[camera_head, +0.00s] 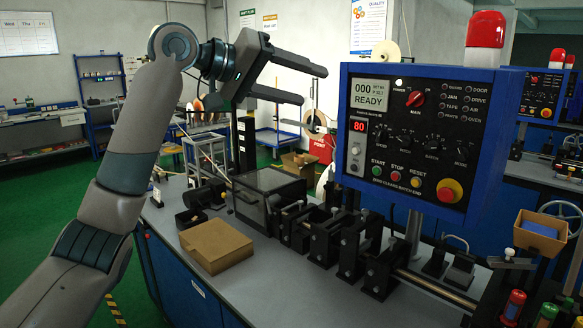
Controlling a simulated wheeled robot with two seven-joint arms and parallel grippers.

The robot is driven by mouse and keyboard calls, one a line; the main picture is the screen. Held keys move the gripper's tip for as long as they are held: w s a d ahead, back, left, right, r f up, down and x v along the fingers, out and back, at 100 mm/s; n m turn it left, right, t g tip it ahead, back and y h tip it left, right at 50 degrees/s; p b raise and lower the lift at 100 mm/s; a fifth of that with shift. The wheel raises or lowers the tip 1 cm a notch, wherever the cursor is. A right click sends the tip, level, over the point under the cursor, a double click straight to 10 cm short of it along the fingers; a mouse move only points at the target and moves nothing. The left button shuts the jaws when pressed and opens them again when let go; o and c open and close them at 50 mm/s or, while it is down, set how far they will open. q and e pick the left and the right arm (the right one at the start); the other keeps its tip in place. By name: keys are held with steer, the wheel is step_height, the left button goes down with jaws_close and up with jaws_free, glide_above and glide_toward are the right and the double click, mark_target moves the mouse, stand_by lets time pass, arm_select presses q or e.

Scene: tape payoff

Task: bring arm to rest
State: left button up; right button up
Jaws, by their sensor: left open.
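My left arm rises from the lower left and bends at the top. My left gripper (314,86) is raised above the bench, left of the control panel. Its two fingers are spread apart and point right, with nothing between them. My right gripper does not show.
The blue control panel (410,140) reads READY and carries a red beacon (486,30) on top. A cardboard box (215,246) lies on the grey bench (240,292) before a dark lidded box (268,195) and a row of black fixtures (325,235). A brown bin (540,231) stands at right.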

arm_select(q)
step_height(320, 180, down, 23)
steer(key=w+a+y, duration=0.2)
steer(key=s+a+f+n+y, duration=0.15)
steer(key=s+f, duration=0.25)
steer(key=f, duration=0.8)
steer(key=s+a+f+y, duration=0.2)
steer(key=s+a+f, duration=0.1)
steer(key=f, duration=0.9)
steer(key=s+a+f+y, duration=0.2)
steer(key=s+a+f, duration=0.3)
steer(key=s+f, duration=0.65)
steer(key=s+a+f+g+y, duration=0.15)
steer(key=s+a+f, duration=0.3)
steer(key=s, duration=0.55)
steer(key=s+a+f+g+y, duration=0.15)
steer(key=s+a+f, duration=0.3)
steer(key=s, duration=0.55)
steer(key=s+a+f+g+y, duration=0.15)
steer(key=s+a+f, duration=0.3)
steer(key=s, duration=0.55)
step_height(320, 180, down, 28)
steer(key=s+f, duration=0.1)
steer(key=s+a+f+g+y, duration=0.1)
steer(key=s+a+f, duration=0.1)
steer(key=s+f, duration=1.5)
steer(key=shift+s+a+f+m+g, duration=0.2)
steer(key=shift+s+m+g, duration=0.2)
steer(key=shift+s, duration=0.35)
